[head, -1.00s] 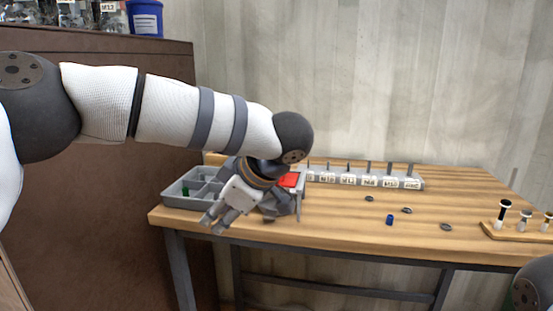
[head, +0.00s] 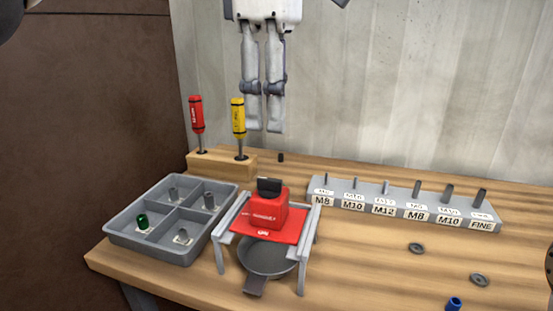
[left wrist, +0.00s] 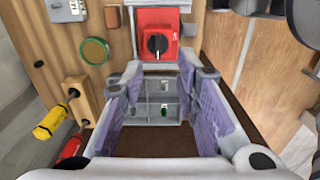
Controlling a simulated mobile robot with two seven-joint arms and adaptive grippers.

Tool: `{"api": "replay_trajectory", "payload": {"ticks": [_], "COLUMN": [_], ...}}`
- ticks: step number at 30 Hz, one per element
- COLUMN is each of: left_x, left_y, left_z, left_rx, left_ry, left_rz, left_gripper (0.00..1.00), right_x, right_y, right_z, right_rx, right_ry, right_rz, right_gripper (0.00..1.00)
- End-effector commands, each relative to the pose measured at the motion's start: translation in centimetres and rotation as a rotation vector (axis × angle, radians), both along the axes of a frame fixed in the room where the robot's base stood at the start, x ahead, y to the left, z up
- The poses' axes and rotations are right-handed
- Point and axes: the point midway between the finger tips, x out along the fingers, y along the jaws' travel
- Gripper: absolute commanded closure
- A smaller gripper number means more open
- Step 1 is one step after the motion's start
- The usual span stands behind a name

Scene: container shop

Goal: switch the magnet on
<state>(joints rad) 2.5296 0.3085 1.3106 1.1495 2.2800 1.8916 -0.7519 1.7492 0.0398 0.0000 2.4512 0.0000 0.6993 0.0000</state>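The magnet is a red block (head: 265,212) with a black knob (head: 269,185) on top. It sits on a red plate across a grey stand (head: 312,240), over a dark round pan (head: 268,258). In the left wrist view the magnet (left wrist: 143,28) is at the top centre, and its round black knob (left wrist: 157,45) shows a pale mark. My left gripper (head: 262,128) points down above the back of the table, higher than the magnet and apart from it. Its purple-padded fingers (left wrist: 160,112) are spread with nothing between them. My right gripper is out of view.
A grey four-compartment tray (head: 118,236) stands left of the magnet. Red (head: 196,115) and yellow (head: 238,116) screwdrivers stand upright in a wooden block (head: 222,164) behind. A labelled stud rack (head: 410,209) is at the right. Loose washers (head: 416,248) lie in front of it.

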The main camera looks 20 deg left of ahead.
Motion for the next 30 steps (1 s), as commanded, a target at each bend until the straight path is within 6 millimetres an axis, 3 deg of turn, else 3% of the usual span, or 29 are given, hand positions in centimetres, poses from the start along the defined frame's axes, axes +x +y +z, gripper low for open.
{"api": "replay_trajectory", "payload": {"ticks": [6,12,21,22,25,26,30], "left_x": [0.0,0.1,0.1,0.1,0.1,0.1,0.1], "left_y": [0.1,0.1,0.0,0.0,0.0,0.0,0.0], "left_z": [-5.6,-8.6,-9.2,-9.2,-9.2,-9.2,-9.1], "left_rx": [0.002,0.001,0.001,0.001,0.001,0.001,0.001], "left_ry": [0.002,0.0,0.0,0.0,0.0,0.0,0.0], "left_rz": [0.003,0.004,0.003,0.004,0.003,0.003,0.003], "left_gripper": [0.72,0.72,0.72,0.74,0.97,1.0,1.0], "right_x": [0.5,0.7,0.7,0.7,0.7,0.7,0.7], "right_y": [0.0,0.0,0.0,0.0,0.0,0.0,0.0], "right_z": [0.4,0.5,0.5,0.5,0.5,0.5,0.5], "right_rx": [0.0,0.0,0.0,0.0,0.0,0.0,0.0], "right_ry": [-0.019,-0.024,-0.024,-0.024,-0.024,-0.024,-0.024], "right_rz": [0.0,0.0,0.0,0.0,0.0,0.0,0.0], "right_gripper": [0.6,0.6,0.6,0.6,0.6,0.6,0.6]}}
